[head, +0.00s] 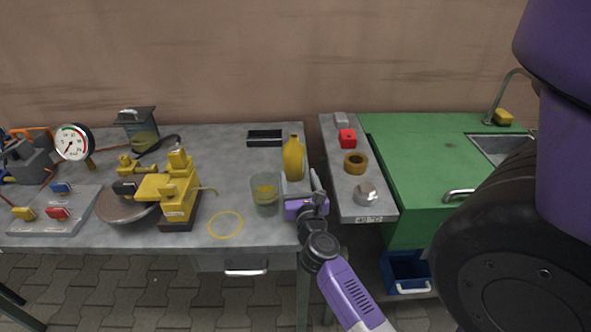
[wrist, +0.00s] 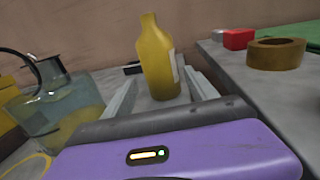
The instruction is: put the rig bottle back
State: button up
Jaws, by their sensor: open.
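The rig bottle appears to be the yellow bottle (head: 293,158), upright on the grey bench near its right end. It has a pale label, seen on its right side in the wrist view (wrist: 157,62). My gripper (head: 299,184) is low at the bench's right end, on the near side of the bottle. Its pale fingers are apart, one to each side of the bottle's lower part in the wrist view; I cannot tell whether either touches it. The bottle's foot is partly hidden in the head view. A yellow ring outline (head: 226,224) marks the bench front, with nothing standing in it.
A clear beaker with yellow liquid (head: 265,194) stands just left of my gripper. A yellow device (head: 178,192) is further left. A black tray (head: 265,138) lies behind. A grey shelf (head: 345,195) at right holds a red block (head: 347,139) and a brown ring (head: 356,163).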

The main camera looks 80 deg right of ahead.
jog(key=shift+v, duration=2)
jog(key=shift+a, duration=0.1)
